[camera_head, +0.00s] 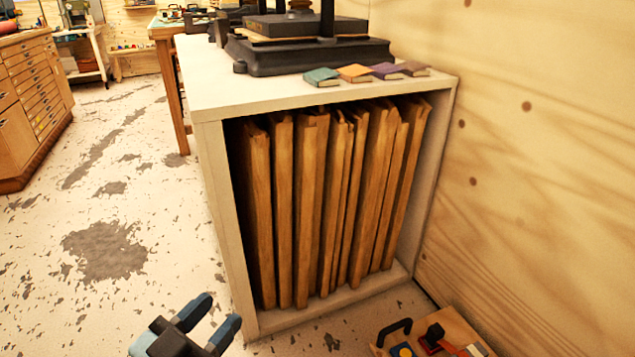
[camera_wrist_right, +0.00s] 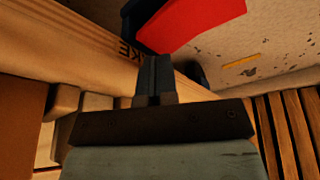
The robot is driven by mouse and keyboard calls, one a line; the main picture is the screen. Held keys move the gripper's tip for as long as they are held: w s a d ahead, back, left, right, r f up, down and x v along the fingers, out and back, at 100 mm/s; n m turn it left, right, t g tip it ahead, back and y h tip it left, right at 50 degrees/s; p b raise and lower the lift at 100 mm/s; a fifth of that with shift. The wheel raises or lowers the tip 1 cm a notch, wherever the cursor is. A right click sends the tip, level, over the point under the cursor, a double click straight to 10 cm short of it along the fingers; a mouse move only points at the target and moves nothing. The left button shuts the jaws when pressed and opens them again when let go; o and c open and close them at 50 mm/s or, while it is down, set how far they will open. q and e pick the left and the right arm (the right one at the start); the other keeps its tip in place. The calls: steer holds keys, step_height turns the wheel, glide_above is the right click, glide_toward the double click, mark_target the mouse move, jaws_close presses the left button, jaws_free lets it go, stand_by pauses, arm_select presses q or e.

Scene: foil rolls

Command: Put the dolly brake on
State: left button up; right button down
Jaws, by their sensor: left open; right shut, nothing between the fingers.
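A wooden dolly-like board (camera_head: 455,325) shows partly at the bottom right of the head view. It carries a black handle and a small red part (camera_head: 431,347). In the right wrist view, a red lever-like piece (camera_wrist_right: 195,22) lies beyond my right gripper (camera_wrist_right: 153,62), beside a wooden edge (camera_wrist_right: 75,32) with partly hidden dark letters ending in "KE". The right gripper is shut and empty, its tips close to the red piece; contact cannot be told. My left gripper (camera_head: 218,318) is open and empty above the floor, left of the board.
A white cabinet (camera_head: 222,215) holding several upright wooden boards (camera_head: 305,200) stands behind, with a black press (camera_head: 310,55) and several small books (camera_head: 355,73) on top. A plywood wall (camera_head: 530,160) closes the right side. Worn floor (camera_head: 140,270) at left is clear.

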steer(key=shift+f, duration=0.1)
steer(key=shift+r+p, duration=0.4)
steer(key=shift+p, duration=0.05)
steer(key=shift+r+p, duration=0.4)
step_height(320, 180, up, 2)
steer(key=shift+p, duration=1.15)
step_height(320, 180, up, 2)
steer(key=shift+p, duration=1.1)
arm_select(q)
steer(key=s+n, duration=0.1)
steer(key=s+d+r+n+p, duration=0.1)
steer(key=n, duration=0.1)
steer(key=s+n+g+y, duration=0.1)
steer(key=shift+d+r+p, duration=0.25)
steer(key=shift+d+p, duration=0.05)
steer(key=shift+d, duration=0.05)
arm_select(e)
steer(key=shift+r, duration=0.7)
steer(key=shift+s, duration=0.1)
